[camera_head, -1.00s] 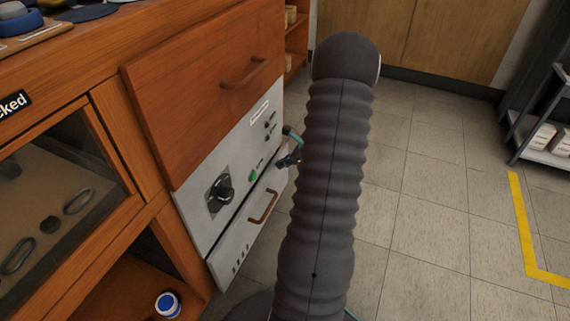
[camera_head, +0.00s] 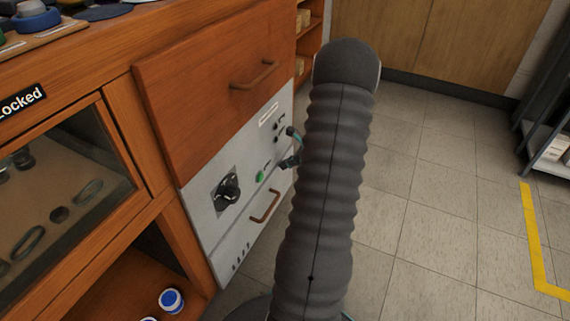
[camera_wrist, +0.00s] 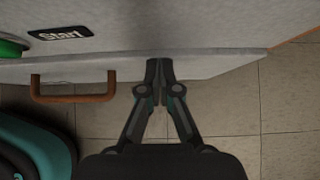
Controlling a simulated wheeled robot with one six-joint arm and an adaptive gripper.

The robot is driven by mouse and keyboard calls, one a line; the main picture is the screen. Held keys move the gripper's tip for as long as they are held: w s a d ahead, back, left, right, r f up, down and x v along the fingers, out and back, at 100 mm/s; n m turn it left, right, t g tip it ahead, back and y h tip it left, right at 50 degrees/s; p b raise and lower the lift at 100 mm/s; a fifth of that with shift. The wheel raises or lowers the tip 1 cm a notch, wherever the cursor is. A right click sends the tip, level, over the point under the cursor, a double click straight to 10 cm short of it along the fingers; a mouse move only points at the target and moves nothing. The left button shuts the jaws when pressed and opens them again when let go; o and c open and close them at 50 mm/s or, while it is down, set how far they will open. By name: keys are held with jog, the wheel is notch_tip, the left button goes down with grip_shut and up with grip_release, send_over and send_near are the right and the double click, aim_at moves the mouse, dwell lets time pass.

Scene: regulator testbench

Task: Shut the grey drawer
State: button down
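The grey drawer (camera_head: 236,249) is the low front under the grey control panel (camera_head: 200,196), with a brown bar handle (camera_head: 265,206). In the head view only a thin seam shows between it and the panel. It looks flush or nearly so; a small gap cannot be ruled out. In the wrist view the drawer front (camera_wrist: 215,66) and its handle (camera_wrist: 74,97) lie below the panel. My gripper (camera_wrist: 160,66) has its fingers together, tips at the drawer front, right of the handle. Contact cannot be told. In the head view my arm hides much of the gripper.
A wooden drawer (camera_head: 215,95) sits above the panel, with a knob (camera_head: 228,188) and green button (camera_head: 260,176) below it. A glass-fronted "Locked" compartment (camera_head: 60,190) is at left. Open floor (camera_head: 430,215) lies right, with a shelf rack (camera_head: 545,130) beyond.

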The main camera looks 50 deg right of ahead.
jog(key=s+f+p+v, duration=0.1)
jog(key=p+v, duration=0.1)
jog(key=v, duration=1)
jog(key=shift+s+d, duration=0.35)
jog(key=shift+s, duration=0.1)
jog(key=shift+f, duration=0.15)
